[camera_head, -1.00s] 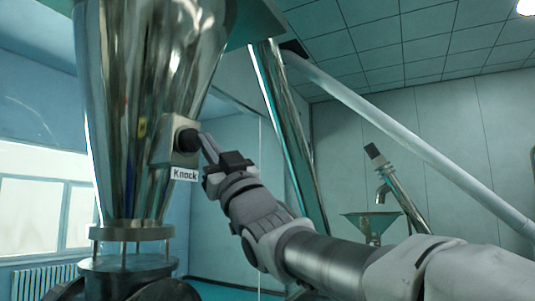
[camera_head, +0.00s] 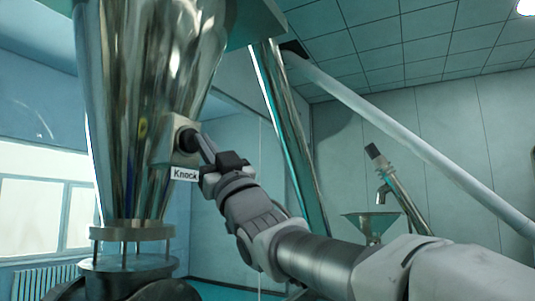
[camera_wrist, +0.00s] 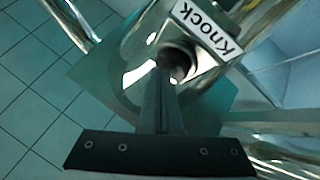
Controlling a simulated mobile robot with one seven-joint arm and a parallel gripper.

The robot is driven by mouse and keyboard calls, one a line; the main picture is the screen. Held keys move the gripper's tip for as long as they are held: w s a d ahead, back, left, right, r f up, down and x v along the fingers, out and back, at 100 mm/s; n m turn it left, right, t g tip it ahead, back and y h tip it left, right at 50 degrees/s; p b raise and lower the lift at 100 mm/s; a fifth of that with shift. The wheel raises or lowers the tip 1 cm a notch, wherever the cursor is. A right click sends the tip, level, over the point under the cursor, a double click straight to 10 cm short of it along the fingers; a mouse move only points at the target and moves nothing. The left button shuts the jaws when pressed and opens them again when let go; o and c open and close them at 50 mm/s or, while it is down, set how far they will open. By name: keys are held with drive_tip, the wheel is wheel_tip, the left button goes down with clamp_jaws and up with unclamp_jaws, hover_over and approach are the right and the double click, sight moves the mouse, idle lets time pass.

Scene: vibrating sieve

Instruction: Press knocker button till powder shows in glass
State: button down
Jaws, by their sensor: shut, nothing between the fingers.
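The black knocker button (camera_head: 188,141) sits on a pale box on the side of the shiny metal hopper (camera_head: 130,100), above a white "Knock" label (camera_head: 185,174). My gripper (camera_head: 203,144) is shut and empty, its fingertips at the button from the right. In the wrist view the button (camera_wrist: 176,62) is dark and round, partly behind my closed fingers (camera_wrist: 161,78). Whether the tips touch it or how far it is pressed, I cannot tell. The short sight glass (camera_head: 131,249) is between two metal flanges below the hopper; I make out no powder in it.
A slanted metal pipe (camera_head: 290,140) and a long pale pipe (camera_head: 410,135) run behind my arm. A funnel (camera_head: 371,226) stands at the back right. The wrist view shows a tiled floor (camera_wrist: 35,95) below. A window is at the left.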

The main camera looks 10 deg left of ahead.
drive_tip(key=shift+w+a, duration=0.25)
drive_tip(key=shift+a, duration=0.3)
idle(0.4)
drive_tip(key=shift+d+f, duration=0.1)
idle(0.4)
drive_tip(key=shift+s+d+b, duration=0.25)
drive_tip(key=shift+d+b, duration=0.1)
drive_tip(key=shift+d, duration=0.15)
drive_tip(key=shift+s+d+b, duration=0.2)
drive_tip(key=shift+d+b, duration=0.1)
drive_tip(key=shift+d, duration=0.15)
drive_tip(key=shift+d, duration=0.1)
drive_tip(key=d, duration=0.1)
drive_tip(key=s+d+b, duration=0.1)
drive_tip(key=d, duration=0.1)
drive_tip(key=s+d, duration=0.1)
drive_tip(key=shift+d+b, duration=0.25)
drive_tip(key=shift+b, duration=0.1)
drive_tip(key=shift+w, duration=0.1)
